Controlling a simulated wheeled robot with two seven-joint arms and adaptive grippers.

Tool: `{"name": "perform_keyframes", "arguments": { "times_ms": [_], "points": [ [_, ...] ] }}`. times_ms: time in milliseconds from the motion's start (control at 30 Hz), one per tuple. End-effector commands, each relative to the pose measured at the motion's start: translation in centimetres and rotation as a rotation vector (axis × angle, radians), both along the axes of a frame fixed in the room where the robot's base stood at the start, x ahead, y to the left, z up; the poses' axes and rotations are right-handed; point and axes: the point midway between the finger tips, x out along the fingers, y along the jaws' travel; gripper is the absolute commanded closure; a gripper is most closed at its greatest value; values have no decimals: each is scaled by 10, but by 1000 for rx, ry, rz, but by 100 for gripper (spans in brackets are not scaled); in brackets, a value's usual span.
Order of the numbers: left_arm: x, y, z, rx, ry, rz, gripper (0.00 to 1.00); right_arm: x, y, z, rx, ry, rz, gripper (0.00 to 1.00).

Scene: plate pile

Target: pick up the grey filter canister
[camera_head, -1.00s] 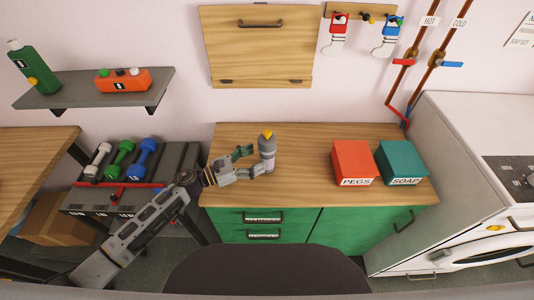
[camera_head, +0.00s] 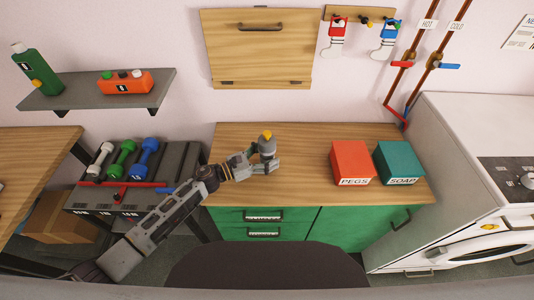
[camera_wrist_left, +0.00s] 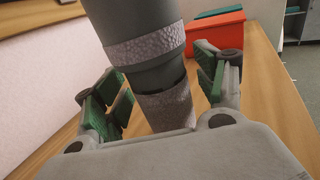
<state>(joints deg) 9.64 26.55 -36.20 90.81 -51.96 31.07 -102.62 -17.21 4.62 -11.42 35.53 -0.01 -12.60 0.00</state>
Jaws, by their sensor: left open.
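The grey filter canister (camera_head: 267,146) has a yellow top and stands upright on the wooden counter (camera_head: 305,140), left of the red box. My left gripper (camera_head: 266,163) is open at the canister, with its fingers around the lower part. In the left wrist view the canister (camera_wrist_left: 146,50) rises between the two green-padded fingers of the left gripper (camera_wrist_left: 160,88). Gaps show between the pads and its sides. Its top is cut off there, and the gripper body hides its base. My right gripper is in neither view.
A red PEGS box (camera_head: 351,160) and a teal SOAP box (camera_head: 399,161) stand right of the canister. Bare counter lies between canister and PEGS box. Dumbbells (camera_head: 123,158) rest on a rack at left. A closed wooden wall panel (camera_head: 256,55) hangs behind.

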Motion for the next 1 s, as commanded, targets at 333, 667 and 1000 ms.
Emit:
{"name": "perform_keyframes", "arguments": {
  "times_ms": [333, 667, 1000],
  "points": [
    [0, 0, 0, 0, 1, 0, 41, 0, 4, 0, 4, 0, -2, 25],
    [0, 0, 0, 0, 1, 0, 83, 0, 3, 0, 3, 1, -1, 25],
    [0, 0, 2, -1, 0, 0, 89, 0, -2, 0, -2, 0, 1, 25]
  ]
}}
